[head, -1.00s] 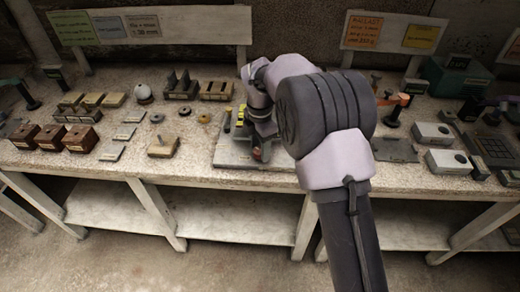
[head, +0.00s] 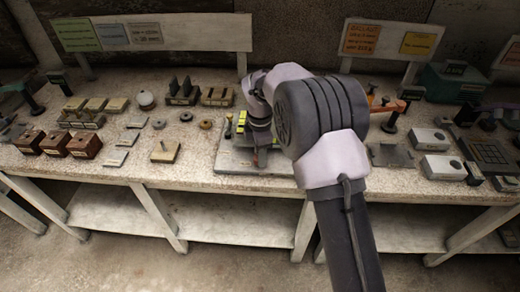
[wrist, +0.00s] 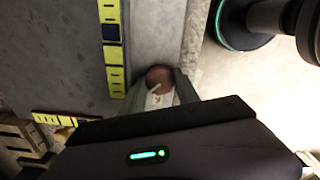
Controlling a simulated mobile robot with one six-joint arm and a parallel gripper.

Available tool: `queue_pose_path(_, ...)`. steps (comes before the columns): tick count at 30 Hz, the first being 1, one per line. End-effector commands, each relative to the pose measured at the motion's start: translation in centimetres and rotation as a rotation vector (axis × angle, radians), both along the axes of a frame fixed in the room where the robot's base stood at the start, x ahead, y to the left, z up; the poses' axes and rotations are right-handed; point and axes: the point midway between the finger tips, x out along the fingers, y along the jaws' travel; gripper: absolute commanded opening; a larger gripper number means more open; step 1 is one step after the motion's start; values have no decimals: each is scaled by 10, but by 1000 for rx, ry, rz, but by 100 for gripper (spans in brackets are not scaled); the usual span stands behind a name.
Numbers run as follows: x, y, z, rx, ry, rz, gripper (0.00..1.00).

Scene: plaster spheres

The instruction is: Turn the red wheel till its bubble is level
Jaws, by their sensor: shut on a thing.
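The red wheel (wrist: 157,75) shows in the wrist view as a reddish-brown disc with a pale mark. My gripper (wrist: 159,92) is shut on it, with a grey finger on either side. Beside the wheel is a yellow vial with dark marks (wrist: 115,82), and another yellow strip (wrist: 55,120) lies crosswise. The bubbles are too small to make out. In the head view, my gripper (head: 257,155) is low at the front of a grey plate (head: 232,160) bearing the yellow vials (head: 240,121). My arm hides the plate's right part.
The stone bench (head: 200,172) holds several wooden blocks (head: 84,143) and small plates to the left. Pale boxes (head: 431,139) and a green case (head: 455,82) stand to the right. An orange-handled post (head: 392,118) stands just right of my arm.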

Motion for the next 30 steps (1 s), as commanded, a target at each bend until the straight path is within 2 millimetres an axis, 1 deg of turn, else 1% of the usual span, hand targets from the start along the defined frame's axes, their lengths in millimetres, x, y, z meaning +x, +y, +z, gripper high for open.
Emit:
queue_pose_path(1,-1,0,4,-2,3,-41,0)
queue_pose_path(30,-1,0,0,-1,1,-963,0)
